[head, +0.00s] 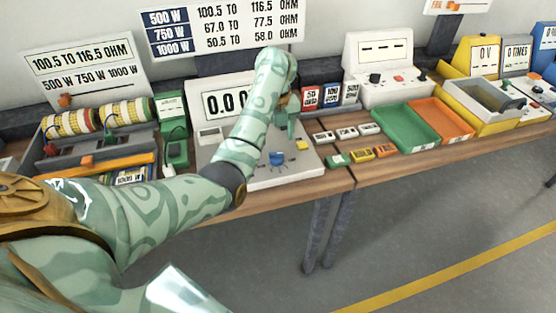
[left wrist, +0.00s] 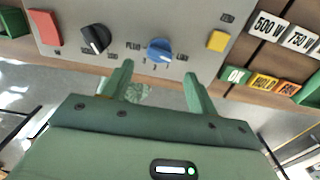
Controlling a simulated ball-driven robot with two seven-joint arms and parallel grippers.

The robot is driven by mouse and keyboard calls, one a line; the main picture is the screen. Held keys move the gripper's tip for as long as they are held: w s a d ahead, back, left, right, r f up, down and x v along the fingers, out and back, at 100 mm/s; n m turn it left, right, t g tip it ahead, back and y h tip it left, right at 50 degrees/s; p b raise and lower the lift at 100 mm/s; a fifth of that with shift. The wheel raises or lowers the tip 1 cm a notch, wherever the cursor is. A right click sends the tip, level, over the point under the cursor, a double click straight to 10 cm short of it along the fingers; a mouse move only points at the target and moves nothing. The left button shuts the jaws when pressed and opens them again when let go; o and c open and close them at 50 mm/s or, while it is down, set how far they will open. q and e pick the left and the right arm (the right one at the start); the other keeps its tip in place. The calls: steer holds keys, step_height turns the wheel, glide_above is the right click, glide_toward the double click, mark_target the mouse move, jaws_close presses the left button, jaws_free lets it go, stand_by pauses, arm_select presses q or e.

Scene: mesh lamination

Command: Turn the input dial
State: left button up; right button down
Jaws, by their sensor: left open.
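The tester panel (head: 262,181) is a pale sloped console with a numeric display partly hidden by my left arm. On it is a blue dial (head: 277,158), also seen in the left wrist view (left wrist: 160,50) with small numbers around it. A black knob (left wrist: 95,40) sits to its left in that view. I cannot read which one is labelled input. My left gripper (head: 286,122) is above the panel; in the left wrist view its two fingers (left wrist: 160,74) are apart and empty, with the blue dial just beyond the gap between their tips. My right gripper is not in view.
A red button (left wrist: 45,27) and a yellow button (left wrist: 217,41) flank the knobs. Small labelled blocks (head: 347,133) and green (head: 404,128) and orange (head: 441,119) trays lie to the right. A rack with coils (head: 90,120) stands at left.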

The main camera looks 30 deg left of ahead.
mark_target(277, 153)
arm_select(q)
step_height(277, 153, down, 8)
steer(key=b, duration=0.3)
steer(key=shift+r, duration=0.2)
steer(key=shift+c, duration=0.3)
steer(key=c, duration=0.9)
